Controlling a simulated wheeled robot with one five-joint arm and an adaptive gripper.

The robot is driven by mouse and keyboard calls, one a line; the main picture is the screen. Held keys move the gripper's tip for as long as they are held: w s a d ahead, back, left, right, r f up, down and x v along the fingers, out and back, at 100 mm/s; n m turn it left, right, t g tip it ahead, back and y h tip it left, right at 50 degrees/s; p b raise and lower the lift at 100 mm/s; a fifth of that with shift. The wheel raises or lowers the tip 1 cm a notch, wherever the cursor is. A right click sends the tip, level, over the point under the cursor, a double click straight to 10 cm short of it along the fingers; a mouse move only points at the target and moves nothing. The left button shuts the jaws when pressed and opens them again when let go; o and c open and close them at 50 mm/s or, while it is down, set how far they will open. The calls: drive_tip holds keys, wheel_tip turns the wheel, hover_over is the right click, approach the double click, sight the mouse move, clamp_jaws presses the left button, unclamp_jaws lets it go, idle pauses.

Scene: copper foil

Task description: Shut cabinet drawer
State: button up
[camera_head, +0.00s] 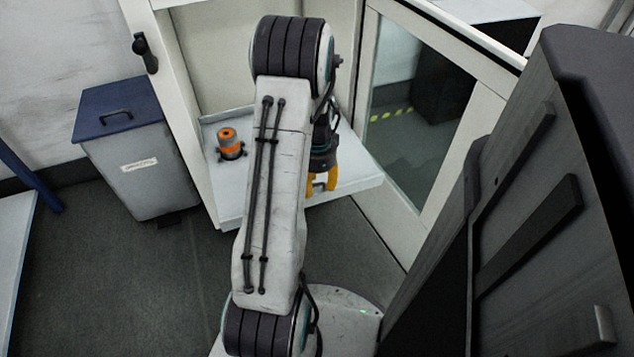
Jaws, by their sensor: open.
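A white cabinet (178,110) stands in the upper middle of the head view, its glass-paned door (425,120) swung open to the right. A white drawer (356,170) sticks out from the bottom of the cabinet. On the left part of the drawer stands an orange and black cylindrical object (229,146). My gripper (321,186) has yellow fingers, which point down over the right part of the drawer near its front edge. The fingers are apart with nothing visible between them. My arm hides the middle of the drawer, and I cannot tell whether the gripper touches it.
A grey bin with a blue lid (118,108) stands left of the cabinet. A dark grey cabinet-like unit (545,210) fills the right side. A white table edge (15,250) shows at the far left. The dark floor (120,290) is clear at the lower left.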

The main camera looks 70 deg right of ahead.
clamp_jaws()
idle(0.6)
